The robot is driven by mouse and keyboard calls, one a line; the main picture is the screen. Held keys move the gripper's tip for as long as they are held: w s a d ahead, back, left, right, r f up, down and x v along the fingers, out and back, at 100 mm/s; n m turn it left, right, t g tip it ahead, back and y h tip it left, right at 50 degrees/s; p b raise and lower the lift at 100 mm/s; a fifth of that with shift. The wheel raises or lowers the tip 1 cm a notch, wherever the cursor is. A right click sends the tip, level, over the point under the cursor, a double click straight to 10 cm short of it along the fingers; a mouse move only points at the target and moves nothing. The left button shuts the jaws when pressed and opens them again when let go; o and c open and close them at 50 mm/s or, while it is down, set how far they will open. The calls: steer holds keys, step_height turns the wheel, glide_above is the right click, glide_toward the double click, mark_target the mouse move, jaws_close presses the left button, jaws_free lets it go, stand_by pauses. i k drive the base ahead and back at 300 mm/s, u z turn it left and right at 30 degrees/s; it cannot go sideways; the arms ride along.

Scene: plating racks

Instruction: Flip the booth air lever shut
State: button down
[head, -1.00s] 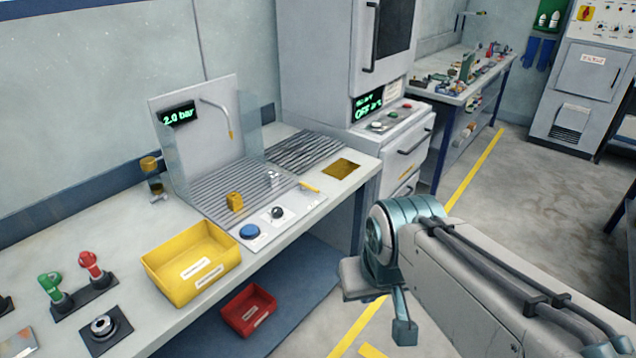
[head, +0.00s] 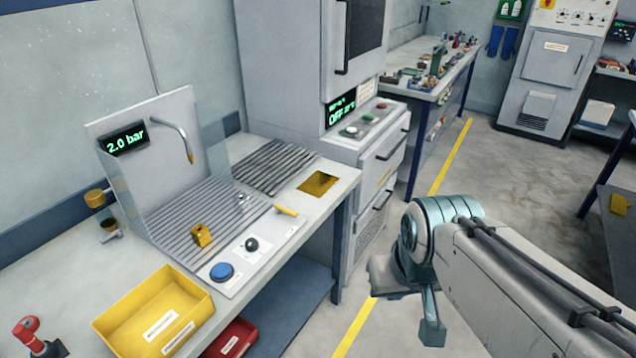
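The air booth (head: 133,175) stands on the bench at left, with a grey back panel, clear sides and a ribbed floor. Its display (head: 126,140) reads 2.0 bar. A small yellow-handled lever (head: 287,210) lies at the right end of the booth's front panel, its handle slanting across the panel's edge; it looks like the air lever. A bent nozzle (head: 176,135) with a yellow tip hangs from the back panel. My gripper (head: 425,305) is at the end of my arm, over the floor to the right of the bench, well apart from the lever.
On the booth front are a blue button (head: 221,272) and a black knob (head: 251,245). A yellow block (head: 201,235) sits on the ribbed floor. A yellow bin (head: 155,312) and a red bin (head: 232,340) are nearer. A grey oven cabinet (head: 290,75) stands behind. The floor at right is open.

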mark_target(277, 208)
steer(key=u, duration=0.1)
steer(key=i, duration=0.95)
steer(key=u, duration=0.45)
